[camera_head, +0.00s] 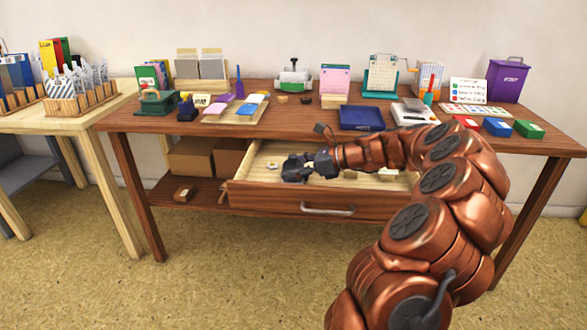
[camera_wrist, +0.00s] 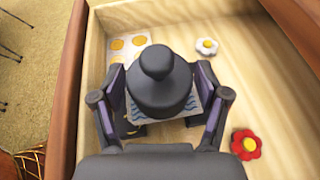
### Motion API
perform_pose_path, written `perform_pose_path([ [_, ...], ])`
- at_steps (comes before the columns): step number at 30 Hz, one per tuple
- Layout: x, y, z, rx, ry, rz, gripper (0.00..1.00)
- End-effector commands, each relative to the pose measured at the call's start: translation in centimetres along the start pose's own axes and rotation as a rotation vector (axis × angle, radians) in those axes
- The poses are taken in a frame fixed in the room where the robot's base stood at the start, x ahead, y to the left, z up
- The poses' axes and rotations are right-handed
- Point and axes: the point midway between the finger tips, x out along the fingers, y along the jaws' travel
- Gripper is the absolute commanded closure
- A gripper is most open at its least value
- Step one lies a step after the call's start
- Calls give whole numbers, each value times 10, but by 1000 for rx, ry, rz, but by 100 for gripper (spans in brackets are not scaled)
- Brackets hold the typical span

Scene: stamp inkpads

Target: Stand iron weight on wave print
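The iron weight (camera_wrist: 160,85) is a dark grey cylinder with a round knob on top, seen from above inside the drawer in the wrist view. My gripper (camera_wrist: 161,108) has one finger on each side of it, with the purple pads against its sides. The wave print (camera_wrist: 131,112), a pale card with blue wavy marks, shows around and under the weight, which covers most of it. I cannot tell whether the weight's base touches the print. In the head view my gripper (camera_head: 308,167) is low over the open drawer, and the weight is hard to make out.
The drawer (camera_head: 300,204) is pulled out under the table. Inside are a red flower (camera_wrist: 246,145), a white flower (camera_wrist: 207,47) and a card with yellow dots (camera_wrist: 120,49). The drawer's left wall (camera_wrist: 92,60) is close to my gripper. A blue tray (camera_head: 361,118) stands on the tabletop above.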

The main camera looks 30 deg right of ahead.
Motion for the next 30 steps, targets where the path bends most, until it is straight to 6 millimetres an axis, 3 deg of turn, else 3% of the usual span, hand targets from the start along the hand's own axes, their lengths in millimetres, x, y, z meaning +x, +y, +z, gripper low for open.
perform_pose_path([
  [14,-6,-1,1,1,0,-2,15],
  [30,-98,-1,2,1,0,-4,15],
])
